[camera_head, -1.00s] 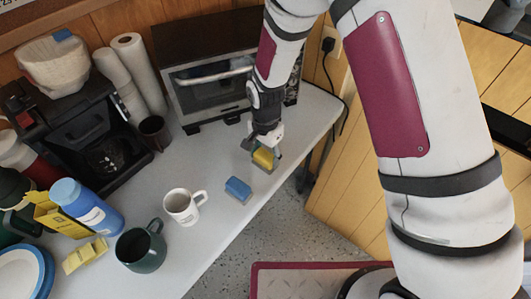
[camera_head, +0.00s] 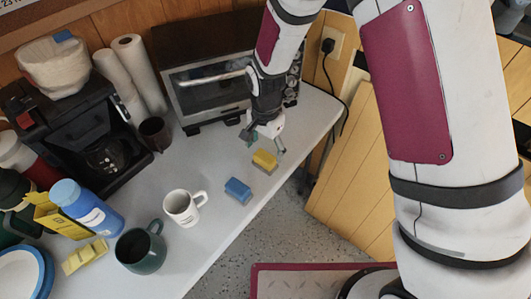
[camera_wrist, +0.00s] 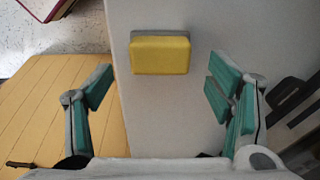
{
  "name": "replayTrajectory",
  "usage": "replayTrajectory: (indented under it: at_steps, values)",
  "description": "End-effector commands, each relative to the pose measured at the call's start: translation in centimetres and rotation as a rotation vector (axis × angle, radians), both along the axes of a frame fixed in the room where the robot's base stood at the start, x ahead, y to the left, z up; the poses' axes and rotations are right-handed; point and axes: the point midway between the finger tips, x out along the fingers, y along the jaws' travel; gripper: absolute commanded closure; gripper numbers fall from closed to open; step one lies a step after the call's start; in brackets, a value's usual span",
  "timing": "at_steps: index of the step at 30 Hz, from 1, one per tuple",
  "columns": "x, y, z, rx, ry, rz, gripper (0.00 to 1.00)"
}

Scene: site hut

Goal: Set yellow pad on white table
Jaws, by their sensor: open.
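The yellow pad (camera_head: 264,160), yellow with a grey layer, lies on the white table (camera_head: 205,245) near its front edge. My gripper (camera_head: 263,143) is open and empty just behind and above the pad, apart from it. In the wrist view the pad (camera_wrist: 160,54) lies ahead of the two spread teal-padded fingers of my gripper (camera_wrist: 162,95), with bare white tabletop around it. The table's edge shows to the left of the pad in the wrist view.
A blue sponge (camera_head: 238,190) lies beside the pad, with a white mug (camera_head: 182,208) and a dark green mug (camera_head: 140,248) further left. A toaster oven (camera_head: 208,85) stands behind my gripper. A coffee maker (camera_head: 75,125) and paper rolls (camera_head: 138,75) stand at the back left.

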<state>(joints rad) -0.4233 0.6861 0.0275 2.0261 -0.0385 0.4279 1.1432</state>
Motion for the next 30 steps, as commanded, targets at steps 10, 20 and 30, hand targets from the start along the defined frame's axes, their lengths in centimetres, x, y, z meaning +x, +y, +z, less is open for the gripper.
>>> replayTrajectory:
  at_steps: [10,20,30]
  values:
    - [0.1,0.0,6.6,0.002,-0.004,0.000,0.26]
    - [0.0,0.0,8.2,0.000,0.000,0.000,0.26]
    - [-0.7,-3.3,14.0,0.015,-0.050,0.076,0.26]
